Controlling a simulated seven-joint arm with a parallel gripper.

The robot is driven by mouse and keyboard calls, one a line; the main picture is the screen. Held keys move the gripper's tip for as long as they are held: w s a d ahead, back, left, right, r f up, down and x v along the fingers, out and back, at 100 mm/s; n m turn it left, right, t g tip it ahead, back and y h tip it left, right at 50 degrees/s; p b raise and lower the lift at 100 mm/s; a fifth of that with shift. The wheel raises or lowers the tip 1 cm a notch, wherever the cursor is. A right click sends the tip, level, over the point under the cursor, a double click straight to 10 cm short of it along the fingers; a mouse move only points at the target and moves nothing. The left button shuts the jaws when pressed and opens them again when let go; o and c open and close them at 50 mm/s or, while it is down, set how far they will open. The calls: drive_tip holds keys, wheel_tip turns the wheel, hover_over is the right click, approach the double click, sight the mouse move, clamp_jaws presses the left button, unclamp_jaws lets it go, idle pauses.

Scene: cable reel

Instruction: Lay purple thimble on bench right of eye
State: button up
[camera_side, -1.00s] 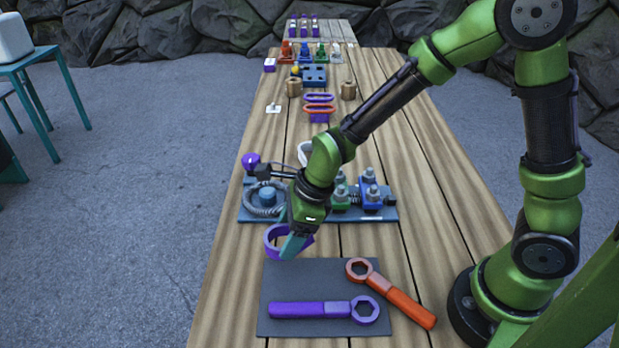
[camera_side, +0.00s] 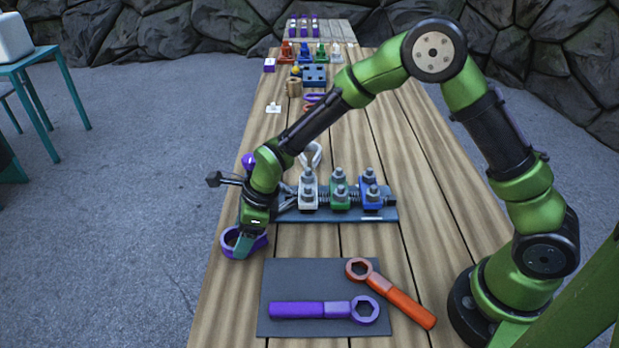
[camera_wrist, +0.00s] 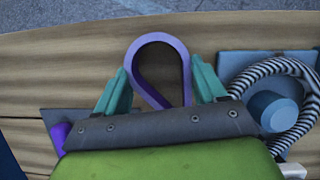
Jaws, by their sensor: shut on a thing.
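The purple thimble (camera_side: 231,243), a teardrop-shaped ring, is between the teal fingers of my gripper (camera_side: 243,245) near the bench's left edge. In the wrist view the thimble (camera_wrist: 152,58) has its round end up, its point between the fingers of my gripper (camera_wrist: 160,88). My gripper is shut on it. I cannot tell whether it touches the bench (camera_side: 225,300). The eye, a black-and-white striped cable loop (camera_wrist: 302,73) around a blue post (camera_wrist: 272,110), lies right of the thimble in the wrist view. In the side view my arm mostly hides it.
The blue board (camera_side: 330,216) carries several clamp blocks. In front, a dark mat (camera_side: 285,275) holds a purple wrench (camera_side: 300,310) and an orange wrench (camera_side: 395,295). A white loop (camera_side: 316,155) stands behind the board. Bare bench shows right of the board.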

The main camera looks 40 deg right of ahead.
drive_tip(key=o, duration=1.2)
drive_tip(key=shift+f, duration=0.15)
drive_tip(key=s+d+r+n+t, duration=0.1)
drive_tip(key=s+d+r+n, duration=0.25)
drive_tip(key=r, duration=0.55)
drive_tip(key=s+d+r+n, duration=0.25)
drive_tip(key=d+r, duration=0.25)
drive_tip(key=r, duration=0.4)
drive_tip(key=s+d+r+n+t, duration=0.1)
drive_tip(key=s+d+r+n, duration=0.1)
drive_tip(key=s+n, duration=0.3)
drive_tip(key=s+d+r+n+t+h, duration=0.1)
drive_tip(key=s+d+n, duration=0.3)
drive_tip(key=s+n, duration=0.1)
drive_tip(key=s+d+r+n+t, duration=0.1)
drive_tip(key=s+d+r+n, duration=0.1)
drive_tip(key=s+n, duration=0.3)
drive_tip(key=shift+s+d+r+n+h, duration=0.15)
drive_tip(key=shift+s+d, duration=0.2)
drive_tip(key=shift+d, duration=0.1)
drive_tip(key=shift+s+d+r+n+h, duration=0.15)
drive_tip(key=shift+s+d, duration=0.15)
drive_tip(key=shift+d, duration=0.1)
